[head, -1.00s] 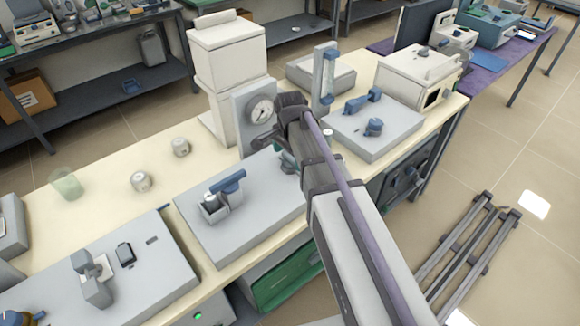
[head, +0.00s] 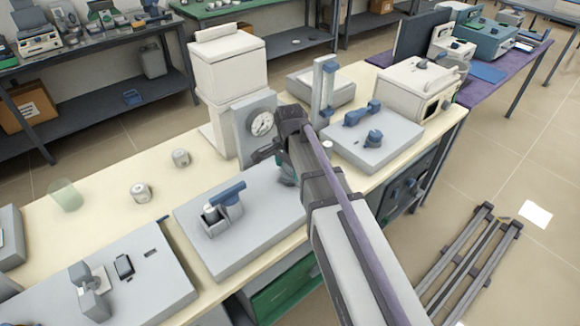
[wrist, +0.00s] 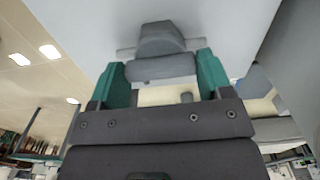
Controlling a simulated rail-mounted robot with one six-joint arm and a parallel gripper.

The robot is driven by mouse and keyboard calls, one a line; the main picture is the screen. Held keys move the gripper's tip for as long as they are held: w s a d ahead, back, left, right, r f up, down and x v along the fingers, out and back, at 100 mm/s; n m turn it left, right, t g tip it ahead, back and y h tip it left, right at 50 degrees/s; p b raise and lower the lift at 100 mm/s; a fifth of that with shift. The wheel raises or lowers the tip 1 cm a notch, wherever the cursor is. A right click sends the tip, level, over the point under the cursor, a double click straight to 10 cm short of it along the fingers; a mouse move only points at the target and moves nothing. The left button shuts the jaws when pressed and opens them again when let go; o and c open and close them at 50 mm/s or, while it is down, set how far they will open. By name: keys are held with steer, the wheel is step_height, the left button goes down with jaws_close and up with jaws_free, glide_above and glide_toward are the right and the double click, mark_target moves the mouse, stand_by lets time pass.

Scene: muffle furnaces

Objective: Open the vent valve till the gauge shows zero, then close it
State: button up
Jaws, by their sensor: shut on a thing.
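A round white gauge (head: 262,123) with a dark rim is set in an upright grey panel (head: 243,142). Its needle is too small to read. My gripper (wrist: 162,72) has teal fingers on either side of a grey valve knob (wrist: 160,42) in the wrist view, shut on its crossbar. The knob sits on a pale flat face. In the head view my arm reaches to just below and right of the gauge and hides most of the knob and fingers.
A tall white unit (head: 228,62) stands behind the panel. A grey box with a blue lever (head: 228,193) is in front left.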

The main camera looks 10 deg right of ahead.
steer(key=shift+n, duration=0.3)
steer(key=n, duration=0.3)
steer(key=shift+n, duration=0.3)
steer(key=n, duration=0.4)
steer(key=shift+n, duration=0.3)
steer(key=n, duration=0.4)
steer(key=shift+n, duration=0.3)
steer(key=n, duration=0.4)
steer(key=shift+n, duration=0.3)
steer(key=o, duration=0.9)
